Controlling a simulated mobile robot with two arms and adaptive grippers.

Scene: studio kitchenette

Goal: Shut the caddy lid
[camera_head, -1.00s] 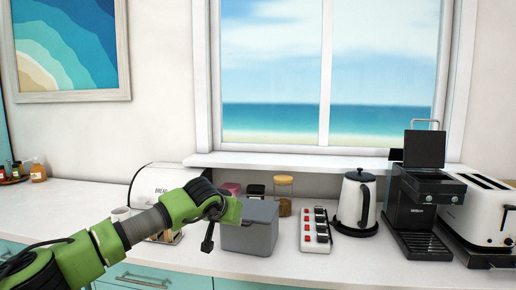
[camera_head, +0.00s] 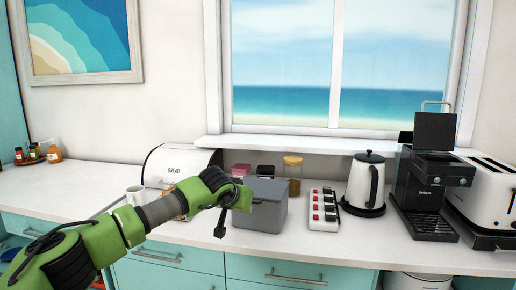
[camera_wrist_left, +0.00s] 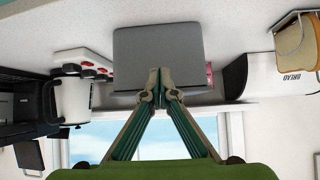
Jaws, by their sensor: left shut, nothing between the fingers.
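The caddy (camera_head: 262,215) is a grey box standing on the white counter below the window. Its grey lid (camera_head: 268,189) looks roughly level over the top, but I cannot tell whether it is fully down. My left gripper (camera_wrist_left: 158,84) is shut and empty, its fingertips in front of the grey caddy (camera_wrist_left: 157,50) in the upside-down left wrist view. I cannot tell there whether they touch it. In the head view the green left wrist is at the caddy's left side, covering part of it, and the fingers are mostly hidden. My right gripper is not in view.
A bread bin (camera_head: 178,165) and a mug (camera_head: 134,195) stand left of the caddy. Several small jars, one with a yellow lid (camera_head: 292,170), are behind it. A power strip (camera_head: 323,210), kettle (camera_head: 363,185), coffee machine (camera_head: 430,190) and toaster (camera_head: 490,195) are to the right.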

